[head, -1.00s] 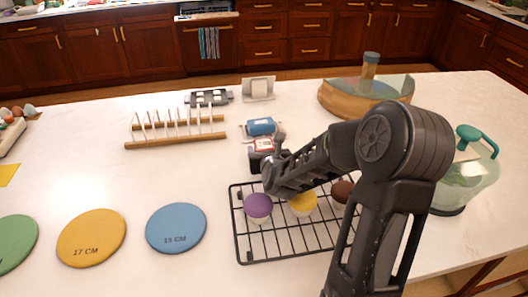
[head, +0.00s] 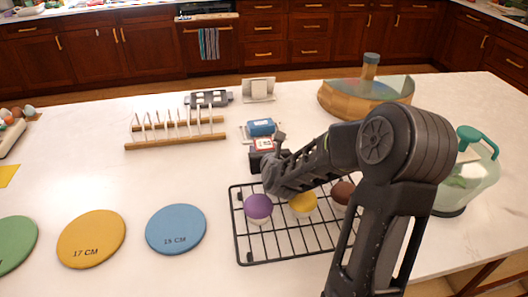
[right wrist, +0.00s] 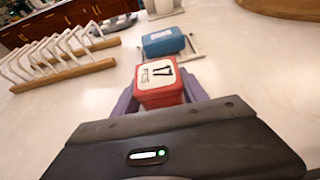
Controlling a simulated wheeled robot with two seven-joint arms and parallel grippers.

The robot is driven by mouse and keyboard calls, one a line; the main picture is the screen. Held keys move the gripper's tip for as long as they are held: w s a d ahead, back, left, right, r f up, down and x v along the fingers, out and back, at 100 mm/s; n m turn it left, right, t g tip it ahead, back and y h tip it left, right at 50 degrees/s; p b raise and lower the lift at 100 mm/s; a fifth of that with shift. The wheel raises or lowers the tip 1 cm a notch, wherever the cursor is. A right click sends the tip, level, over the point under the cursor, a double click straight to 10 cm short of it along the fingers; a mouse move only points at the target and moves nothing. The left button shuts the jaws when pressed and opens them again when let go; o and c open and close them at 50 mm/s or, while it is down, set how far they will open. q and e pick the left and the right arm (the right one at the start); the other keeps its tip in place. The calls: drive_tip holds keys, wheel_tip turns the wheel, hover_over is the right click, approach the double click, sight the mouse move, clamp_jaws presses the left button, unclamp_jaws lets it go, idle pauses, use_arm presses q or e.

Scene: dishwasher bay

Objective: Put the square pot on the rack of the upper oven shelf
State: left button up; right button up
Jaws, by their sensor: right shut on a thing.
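I see no square pot in either view, and no open oven or oven shelf. My right gripper (head: 264,153) reaches over the counter, just beyond the wire rack. It is shut on a red block (right wrist: 159,86) with a white top face marked 17. In the right wrist view the block sits between the purple finger pads. The red block also shows in the head view (head: 263,144), partly hidden by the gripper. I cannot tell whether it touches the counter. My left gripper is not in view.
A blue block (head: 260,127) on a small stand lies just beyond. A black wire rack (head: 270,249) holds cupcakes below my right arm. A wooden dish rack (head: 175,140), round discs (head: 176,229) and a green-lidded jug (head: 470,180) stand around.

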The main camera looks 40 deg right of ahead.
sight(264, 143)
wheel_tip(264, 143, up, 10)
drive_tip(key=shift+f, duration=0.15)
idle(0.7)
